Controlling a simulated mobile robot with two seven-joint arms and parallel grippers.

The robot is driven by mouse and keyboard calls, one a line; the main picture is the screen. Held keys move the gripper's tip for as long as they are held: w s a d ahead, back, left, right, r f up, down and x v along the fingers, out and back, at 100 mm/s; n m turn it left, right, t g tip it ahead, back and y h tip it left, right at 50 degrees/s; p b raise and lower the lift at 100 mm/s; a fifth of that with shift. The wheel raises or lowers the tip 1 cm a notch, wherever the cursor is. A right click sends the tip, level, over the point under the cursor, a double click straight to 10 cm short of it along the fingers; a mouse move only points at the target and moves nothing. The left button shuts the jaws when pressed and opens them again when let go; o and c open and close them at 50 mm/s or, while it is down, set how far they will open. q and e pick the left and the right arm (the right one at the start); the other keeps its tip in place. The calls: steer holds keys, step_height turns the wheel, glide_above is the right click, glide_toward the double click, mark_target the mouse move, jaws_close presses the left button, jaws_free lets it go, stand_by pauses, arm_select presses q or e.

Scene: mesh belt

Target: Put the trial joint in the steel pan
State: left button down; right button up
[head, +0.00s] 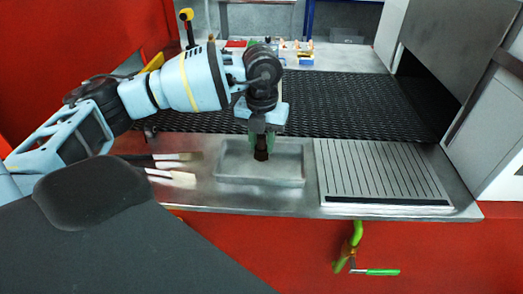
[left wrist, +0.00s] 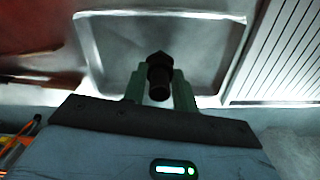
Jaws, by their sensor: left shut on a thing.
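The trial joint (head: 261,153) is a small dark fitting, held upright between the green fingers of my left gripper (head: 262,143). It also shows in the left wrist view (left wrist: 159,75), gripped between the two fingers (left wrist: 160,88). The steel pan (head: 230,180) is a shallow grey rectangular tray on the metal ledge. The joint is over the pan's inside; I cannot tell whether it touches the bottom. The pan also shows in the left wrist view (left wrist: 100,50), beyond the fingertips. My right gripper is in neither view.
A grooved metal rack (head: 380,172) lies right of the pan. Brushes (head: 172,177) lie to its left. The black mesh belt (head: 350,105) runs behind, with several small items (head: 304,50) beyond it. A green-handled tool (head: 375,271) hangs at the red front.

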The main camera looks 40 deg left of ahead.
mark_target(261, 151)
arm_select(q)
steer(key=shift+f, duration=1.65)
steer(key=shift+f, duration=0.15)
steer(key=c, duration=1.1)
jaws_free()
step_height(261, 151, up, 12)
steer(key=shift+r, duration=0.15)
